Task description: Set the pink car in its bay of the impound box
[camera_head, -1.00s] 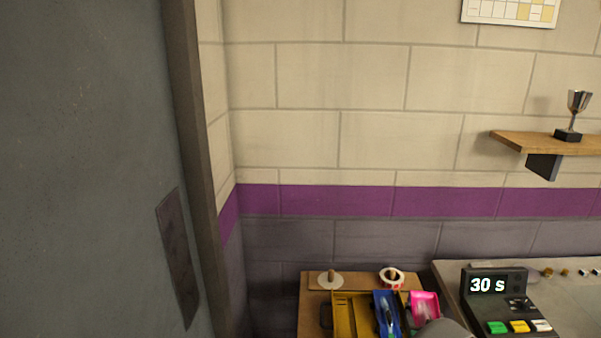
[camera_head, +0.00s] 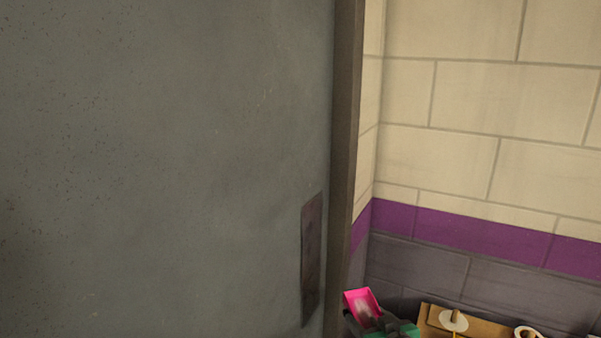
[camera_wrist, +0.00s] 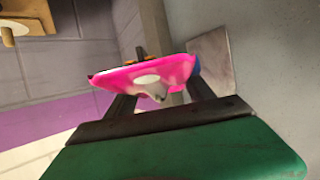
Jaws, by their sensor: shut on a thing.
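The pink car (camera_head: 362,305) is held up at the lower edge of the head view, in front of the grey door's frame. My gripper (camera_head: 388,325) is partly cut off there. In the wrist view, my gripper (camera_wrist: 158,88) is shut on the pink car (camera_wrist: 125,77), which has a pale oval patch and lies across the dark fingers. The impound box and its bays cannot be made out now; they are below or outside the frame.
A large grey door (camera_head: 180,170) with a dark plate (camera_head: 312,258) fills the left. A wooden bench top (camera_head: 430,316) at bottom right carries a spool on a peg (camera_head: 453,320) and a tape roll (camera_head: 528,332). A block wall (camera_head: 450,160) stands behind.

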